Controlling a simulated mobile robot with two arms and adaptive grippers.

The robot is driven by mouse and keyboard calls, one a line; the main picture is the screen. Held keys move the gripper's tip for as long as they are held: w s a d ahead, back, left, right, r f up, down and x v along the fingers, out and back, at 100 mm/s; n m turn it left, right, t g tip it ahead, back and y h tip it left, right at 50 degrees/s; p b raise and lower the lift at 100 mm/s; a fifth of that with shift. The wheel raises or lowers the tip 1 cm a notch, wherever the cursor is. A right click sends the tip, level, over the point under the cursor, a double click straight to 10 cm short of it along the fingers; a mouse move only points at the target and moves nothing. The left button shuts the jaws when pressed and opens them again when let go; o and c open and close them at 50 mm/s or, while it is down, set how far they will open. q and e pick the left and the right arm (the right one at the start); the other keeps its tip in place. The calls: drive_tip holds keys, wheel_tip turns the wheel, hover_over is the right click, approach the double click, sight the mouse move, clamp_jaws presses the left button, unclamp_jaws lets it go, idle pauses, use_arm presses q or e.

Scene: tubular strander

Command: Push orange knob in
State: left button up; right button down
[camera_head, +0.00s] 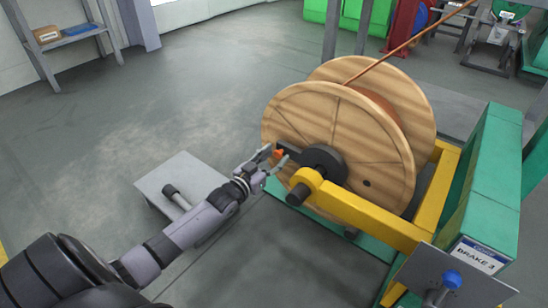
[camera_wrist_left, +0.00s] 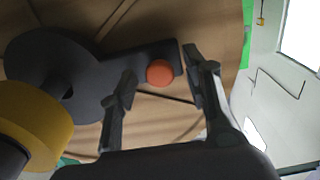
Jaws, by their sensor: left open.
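The orange knob (camera_head: 279,153) sits at the end of a dark arm on the hub of a wooden cable reel (camera_head: 330,135). In the left wrist view the knob (camera_wrist_left: 160,72) is round and lies between the two fingers, in front of the reel's wooden face. My left gripper (camera_head: 277,158) is open, with one finger on each side of the knob in the picture. I cannot tell whether the fingers touch it. The dark arm (camera_wrist_left: 125,62) runs from a dark round disc to the knob. My right gripper is not in view.
A yellow frame (camera_head: 365,215) holds the reel, next to a green housing (camera_head: 490,170) labelled brake. A blue knob (camera_head: 452,279) stands on a grey plate at the lower right. A grey platform (camera_head: 185,175) lies under my left arm.

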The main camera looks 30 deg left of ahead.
use_arm(q)
drive_tip(key=s, duration=1.2)
drive_tip(key=shift+a, duration=0.45)
